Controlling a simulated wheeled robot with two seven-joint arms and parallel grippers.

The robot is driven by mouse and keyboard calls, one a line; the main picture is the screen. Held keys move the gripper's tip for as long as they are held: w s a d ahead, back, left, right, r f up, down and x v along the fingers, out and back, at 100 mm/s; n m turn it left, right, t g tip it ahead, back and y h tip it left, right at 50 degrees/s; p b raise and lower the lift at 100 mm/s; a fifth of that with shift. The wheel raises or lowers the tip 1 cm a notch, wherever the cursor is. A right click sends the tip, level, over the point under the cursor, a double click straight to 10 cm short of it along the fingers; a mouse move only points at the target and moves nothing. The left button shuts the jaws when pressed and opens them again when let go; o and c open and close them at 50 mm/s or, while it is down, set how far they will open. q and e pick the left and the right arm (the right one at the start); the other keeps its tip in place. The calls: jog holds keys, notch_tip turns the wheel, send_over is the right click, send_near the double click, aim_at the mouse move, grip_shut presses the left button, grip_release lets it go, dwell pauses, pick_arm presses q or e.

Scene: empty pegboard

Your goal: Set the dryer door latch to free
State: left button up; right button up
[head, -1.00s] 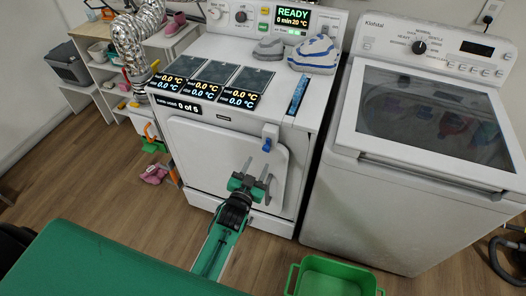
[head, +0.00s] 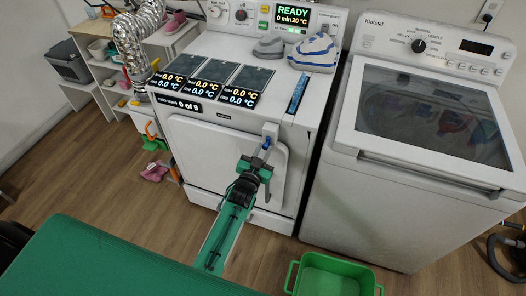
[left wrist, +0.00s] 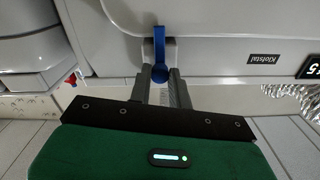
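The dryer (head: 225,155) stands in front of me with its door (head: 210,150) closed. The door latch is a small blue lever (head: 266,142) on a pale mount at the door's upper right. In the left wrist view the blue lever (left wrist: 160,68) hangs down from its mount, with its rounded end low. My left gripper (head: 262,156) is at the latch. Its two grey fingers (left wrist: 160,80) stand close on either side of the lever's rounded end and appear shut on it; exact contact is hard to see. My right gripper is not in view.
A washer (head: 345,195) stands close to the right of the dryer. A green basket (head: 330,262) lies on the floor in front. A green surface (head: 100,262) fills the lower left.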

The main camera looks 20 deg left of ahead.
pick_arm(q)
grip_shut()
jog(key=shift+r+p, duration=1.55)
jog(key=shift+r, duration=0.5)
jog(key=o, duration=0.8)
grip_release()
jog(key=shift+c, duration=0.2)
